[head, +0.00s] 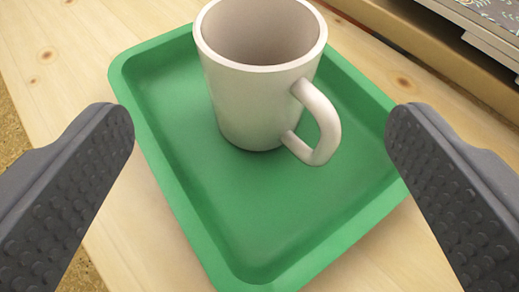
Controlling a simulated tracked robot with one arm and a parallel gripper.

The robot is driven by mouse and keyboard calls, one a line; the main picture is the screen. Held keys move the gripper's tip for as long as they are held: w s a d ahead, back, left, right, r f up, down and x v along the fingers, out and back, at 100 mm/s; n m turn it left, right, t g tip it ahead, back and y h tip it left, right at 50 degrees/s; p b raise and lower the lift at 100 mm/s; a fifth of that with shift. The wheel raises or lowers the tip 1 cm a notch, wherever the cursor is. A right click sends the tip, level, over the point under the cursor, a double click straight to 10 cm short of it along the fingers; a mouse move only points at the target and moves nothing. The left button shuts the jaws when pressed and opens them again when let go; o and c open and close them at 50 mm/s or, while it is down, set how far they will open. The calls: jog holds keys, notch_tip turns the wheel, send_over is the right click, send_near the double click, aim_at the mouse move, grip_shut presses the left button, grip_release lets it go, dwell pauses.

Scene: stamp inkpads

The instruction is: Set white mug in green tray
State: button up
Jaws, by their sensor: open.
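The white mug (247,103) stands upright inside the green tray (215,205), toward its far side. Its handle (325,125) points to the right and toward me. The mug's top rim is just cut by the upper picture edge, and its inside looks empty. My gripper (260,130) is open, with one dark studded finger at the left and one at the right. The fingers are wide apart and do not touch the mug or the tray.
The tray rests on a light wooden surface (140,240). A wooden ledge (420,55) and a grey-edged patterned object (485,25) lie at the upper right. The near half of the tray is clear.

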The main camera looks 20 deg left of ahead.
jog(key=shift+v, duration=1.05)
jog(key=shift+d, duration=0.1)
jog(key=w+d+r+m+h, duration=0.1)
jog(key=w+d+r, duration=0.1)
jog(key=d+r, duration=0.5)
jog(key=w+d+r+m+t+h, duration=0.1)
jog(key=w+d+r, duration=0.15)
jog(key=r, duration=0.95)
jog(key=w+d+r+m+h, duration=0.1)
jog(key=w+d+r+m, duration=0.1)
jog(key=d+r, duration=0.5)
jog(key=s+d+r, duration=0.3)
jog(key=d+r, duration=0.2)
jog(key=r, duration=0.3)
jog(key=s+d+r+t+h, duration=0.1)
jog(key=s+d+r, duration=0.3)
jog(key=d+r, duration=0.2)
jog(key=s+d+r+m+t+h, duration=0.1)
jog(key=s+d+r, duration=0.2)
jog(key=r, duration=0.7)
jog(key=d, duration=0.2)
jog(key=shift+s+d, duration=0.3)
jog(key=shift+d, duration=0.05)
jog(key=shift+r, duration=0.1)
